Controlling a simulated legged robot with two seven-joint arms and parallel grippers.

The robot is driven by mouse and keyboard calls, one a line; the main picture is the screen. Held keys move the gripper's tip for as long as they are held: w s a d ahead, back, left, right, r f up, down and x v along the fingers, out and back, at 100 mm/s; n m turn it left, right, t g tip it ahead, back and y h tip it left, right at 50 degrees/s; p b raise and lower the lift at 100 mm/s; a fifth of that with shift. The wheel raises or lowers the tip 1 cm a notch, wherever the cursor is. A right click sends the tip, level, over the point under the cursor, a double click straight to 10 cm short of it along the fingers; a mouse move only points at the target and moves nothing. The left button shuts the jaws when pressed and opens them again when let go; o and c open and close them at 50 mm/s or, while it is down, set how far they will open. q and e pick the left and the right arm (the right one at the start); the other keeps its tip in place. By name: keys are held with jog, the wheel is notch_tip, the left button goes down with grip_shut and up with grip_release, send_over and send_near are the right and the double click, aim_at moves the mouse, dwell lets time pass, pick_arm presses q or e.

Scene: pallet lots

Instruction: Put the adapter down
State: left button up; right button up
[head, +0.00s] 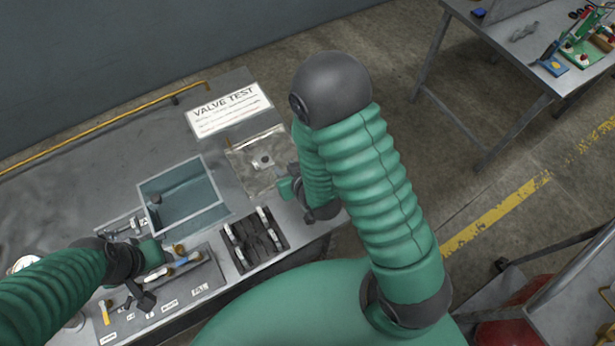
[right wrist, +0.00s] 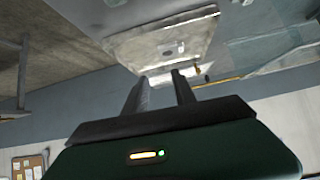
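A small grey fitting, which looks like the adapter (head: 262,161), sits on the silver mat (head: 240,151) on the bench. The mat also shows in the right wrist view (right wrist: 140,42), with a small dark spot on it. My right gripper (head: 288,188) is beside the mat's near right corner, partly hidden by my arm. In the right wrist view its two fingers (right wrist: 160,80) are apart with nothing seen between them. My left gripper (head: 146,292) is over the labelled valve board at the lower left; its finger gap is unclear.
A blue-grey open bin (head: 222,206) stands left of the mat. A dark slotted rack (head: 272,258) with several pale-handled parts is in front. A VALVE TEST sign (head: 228,108) lies behind. Another table (head: 515,65) stands at the upper right, across open floor.

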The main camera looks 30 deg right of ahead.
pick_arm(q)
jog(key=shift+s+a+f+b, duration=0.1)
jog(key=shift+a+f+b, duration=0.2)
jog(key=shift+f+b, duration=0.55)
pick_arm(e)
jog(key=s+d+r+g, duration=0.2)
jog(key=s+r+g, duration=0.5)
jog(key=s, duration=0.5)
jog(key=shift+r, duration=0.35)
pick_arm(q)
jog(key=shift+a, duration=0.1)
pick_arm(e)
jog(key=shift+s, duration=0.1)
